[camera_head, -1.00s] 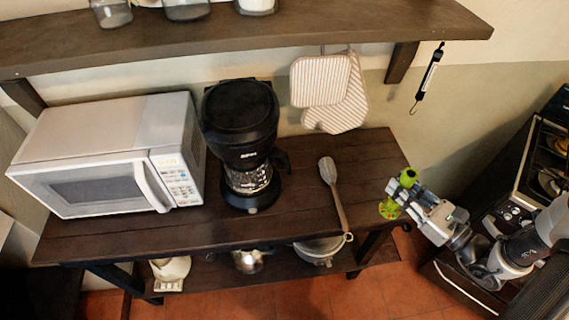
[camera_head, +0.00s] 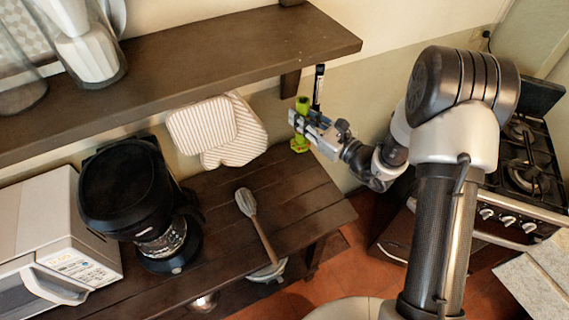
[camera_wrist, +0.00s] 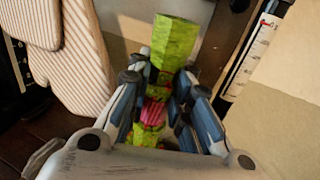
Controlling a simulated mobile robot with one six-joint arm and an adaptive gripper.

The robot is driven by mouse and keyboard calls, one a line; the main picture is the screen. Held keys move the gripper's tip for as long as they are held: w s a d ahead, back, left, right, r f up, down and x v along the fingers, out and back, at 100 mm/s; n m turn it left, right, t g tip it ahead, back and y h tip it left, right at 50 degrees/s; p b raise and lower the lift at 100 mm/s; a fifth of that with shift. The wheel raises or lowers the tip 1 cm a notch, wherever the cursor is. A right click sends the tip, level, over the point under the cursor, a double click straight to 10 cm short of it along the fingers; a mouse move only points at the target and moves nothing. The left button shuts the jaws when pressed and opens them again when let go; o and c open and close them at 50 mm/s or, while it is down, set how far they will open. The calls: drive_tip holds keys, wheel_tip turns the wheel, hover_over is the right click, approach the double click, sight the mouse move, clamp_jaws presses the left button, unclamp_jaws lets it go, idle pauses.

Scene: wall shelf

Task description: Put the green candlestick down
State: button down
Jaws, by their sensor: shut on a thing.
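The green candlestick (camera_head: 302,104) is in my gripper (camera_head: 305,124), which is shut around its middle. In the head view its top sticks up above the fingers and its base shows below them, over the back right part of the dark wooden table (camera_head: 312,192). It looks upright; I cannot tell whether its base touches the table. In the wrist view the candlestick (camera_wrist: 174,48) stands between the two fingers (camera_wrist: 155,105), with a pink band at the grip. Its lower end is partly hidden by the gripper.
A black coffee maker (camera_head: 125,190) and a white microwave (camera_head: 60,245) stand further left. Striped oven mitts (camera_head: 218,130) hang on the wall. A shelf (camera_head: 220,62) runs above. The table's right end is clear.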

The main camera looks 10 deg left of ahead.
wheel_tip(320, 180, down, 18)
drive_tip(key=b, duration=0.3)
drive_tip(key=shift+b, duration=0.3)
drive_tip(key=shift+f, duration=0.15)
drive_tip(key=c, duration=1.5)
unclamp_jaws()
drive_tip(key=shift+o, duration=0.2)
